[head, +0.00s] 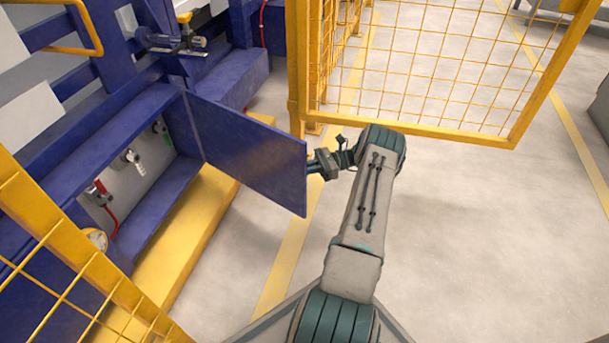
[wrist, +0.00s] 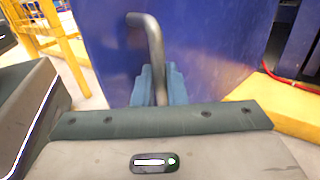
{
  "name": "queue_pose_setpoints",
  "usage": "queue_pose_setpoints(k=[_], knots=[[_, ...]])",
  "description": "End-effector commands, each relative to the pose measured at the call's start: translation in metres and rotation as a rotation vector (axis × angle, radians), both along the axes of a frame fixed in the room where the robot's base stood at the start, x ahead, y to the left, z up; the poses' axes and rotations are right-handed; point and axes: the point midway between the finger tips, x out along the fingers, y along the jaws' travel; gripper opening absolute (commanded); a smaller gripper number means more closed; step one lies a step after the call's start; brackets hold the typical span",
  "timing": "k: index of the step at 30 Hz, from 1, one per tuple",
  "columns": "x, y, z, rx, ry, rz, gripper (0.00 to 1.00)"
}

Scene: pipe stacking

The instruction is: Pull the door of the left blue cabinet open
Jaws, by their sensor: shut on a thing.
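The blue cabinet door (head: 248,152) stands wide open in the head view, swung out from its hinge on the cabinet's (head: 178,122) right side. The open cabinet shows a grey back panel with fittings. My gripper (head: 314,166) is at the door's free edge. In the wrist view the door (wrist: 205,50) fills the upper middle. A grey bent handle (wrist: 150,38) runs down from it between the fingers of my gripper (wrist: 160,84), which are shut on it. The handle is hidden in the head view.
A yellow mesh fence (head: 430,75) stands behind my arm, and another yellow fence (head: 60,255) is at lower left. A yellow step (head: 190,225) runs along the cabinet's foot. The grey floor (head: 470,240) to the right is clear.

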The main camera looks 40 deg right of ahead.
Motion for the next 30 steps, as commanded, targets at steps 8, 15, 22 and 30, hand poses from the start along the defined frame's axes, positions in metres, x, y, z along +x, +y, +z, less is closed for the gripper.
queue_pose_setpoints(k=[8,15,22,30], knots=[[0.0151,0.0042,0.0036,0.006,-0.013,0.031,0.00],[0.0158,0.0046,0.0042,0.007,-0.012,0.036,0.00],[0.0157,0.0049,0.0042,0.007,-0.012,0.036,0.26],[0.0093,-0.0024,0.0028,0.008,-0.008,0.029,0.33]])
